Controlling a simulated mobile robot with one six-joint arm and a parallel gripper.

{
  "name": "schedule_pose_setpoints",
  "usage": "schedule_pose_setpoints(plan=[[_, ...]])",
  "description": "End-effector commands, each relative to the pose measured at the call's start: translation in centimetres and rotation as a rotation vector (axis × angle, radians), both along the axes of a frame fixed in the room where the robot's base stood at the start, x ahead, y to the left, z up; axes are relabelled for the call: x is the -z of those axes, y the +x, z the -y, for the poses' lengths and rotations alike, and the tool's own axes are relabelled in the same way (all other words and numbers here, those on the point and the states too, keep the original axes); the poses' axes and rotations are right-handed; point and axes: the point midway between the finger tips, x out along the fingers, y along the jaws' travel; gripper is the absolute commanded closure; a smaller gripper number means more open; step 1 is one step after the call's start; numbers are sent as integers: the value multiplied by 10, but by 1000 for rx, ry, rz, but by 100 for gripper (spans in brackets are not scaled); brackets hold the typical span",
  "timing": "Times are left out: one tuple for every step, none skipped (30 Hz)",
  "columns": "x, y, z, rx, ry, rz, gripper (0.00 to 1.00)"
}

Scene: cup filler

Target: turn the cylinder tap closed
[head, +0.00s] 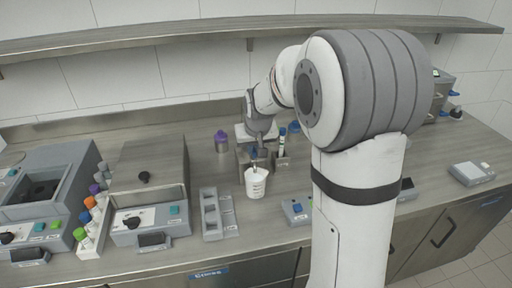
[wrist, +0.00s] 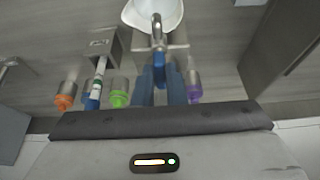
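The tap (wrist: 157,28) is a metal spout on a grey filler body, at the top middle of the wrist view. My gripper (wrist: 161,80) has blue fingers that reach right up to the tap's base. The fingers are close together, and I cannot tell whether they grip the tap's handle. A white cup (wrist: 148,12) is beneath the spout. In the head view the cup (head: 256,183) stands upright in front of the filler, and my gripper (head: 255,155) is just behind it, small and partly hidden.
A grey compartment tray (head: 217,215) stands left of the cup. A grey device with a blue button (head: 297,210) is to its right. A shelf (head: 200,38) runs above the bench.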

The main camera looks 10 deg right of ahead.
Motion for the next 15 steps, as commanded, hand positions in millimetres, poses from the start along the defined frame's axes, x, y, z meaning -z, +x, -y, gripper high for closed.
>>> schedule_pose_setpoints(plan=[[0,0,0,0,0,0,93],[0,0,0,0,0,0,96],[0,0,0,0,0,0,99],[0,0,0,1,0,0,100],[0,0,0,1,0,0,100],[0,0,0,1,0,0,100],[0,0,0,1,0,0,100],[0,0,0,1,0,0,100],[0,0,7,6,0,0,100],[0,0,6,4,0,0,100],[0,0,5,4,-1,0,100],[0,0,4,0,-1,0,100],[0,0,4,-4,-1,0,100],[0,0,4,-9,0,0,100],[0,0,4,-15,0,0,100]])
